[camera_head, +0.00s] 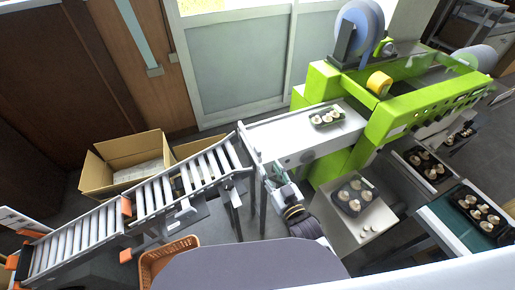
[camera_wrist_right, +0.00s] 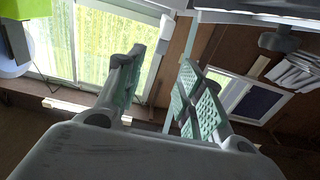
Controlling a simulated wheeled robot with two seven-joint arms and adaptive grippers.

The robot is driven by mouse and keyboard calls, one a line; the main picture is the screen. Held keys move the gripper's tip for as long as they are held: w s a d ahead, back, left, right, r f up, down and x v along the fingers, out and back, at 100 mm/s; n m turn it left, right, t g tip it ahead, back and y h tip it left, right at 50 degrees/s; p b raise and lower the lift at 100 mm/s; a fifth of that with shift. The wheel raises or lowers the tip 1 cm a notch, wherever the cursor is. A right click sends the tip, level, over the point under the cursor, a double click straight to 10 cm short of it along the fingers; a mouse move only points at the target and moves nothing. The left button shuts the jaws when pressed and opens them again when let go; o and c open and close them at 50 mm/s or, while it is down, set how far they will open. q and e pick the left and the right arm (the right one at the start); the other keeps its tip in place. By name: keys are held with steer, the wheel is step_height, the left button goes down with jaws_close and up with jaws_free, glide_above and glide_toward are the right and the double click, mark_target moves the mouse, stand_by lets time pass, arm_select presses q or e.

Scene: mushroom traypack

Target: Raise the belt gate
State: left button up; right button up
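A roller conveyor section (camera_head: 190,172) runs from the lower left up to the near end of the white belt (camera_head: 290,132). I take this section for the belt gate, but cannot tell for sure. Its right end meets the belt end, and a grey post (camera_head: 262,200) stands below there. My right gripper (camera_head: 285,190) is just below the belt's near side, close to that post; I cannot tell whether it touches. In the right wrist view its fingers (camera_wrist_right: 163,58) are spread, with green pads and nothing between them. My left gripper is out of view.
A lower roller conveyor (camera_head: 75,240) continues left. Cardboard boxes (camera_head: 125,150) stand behind it, an orange crate (camera_head: 168,255) in front. A green packing machine (camera_head: 420,105) stands right. A small tray of mushrooms (camera_head: 327,117) is on the belt; another (camera_head: 354,196) is on a side table.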

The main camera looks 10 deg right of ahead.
mark_target(260, 153)
steer(key=shift+p+x, duration=0.7)
steer(key=shift+x, duration=4.95)
steer(key=shift+f, duration=0.1)
jaws_close()
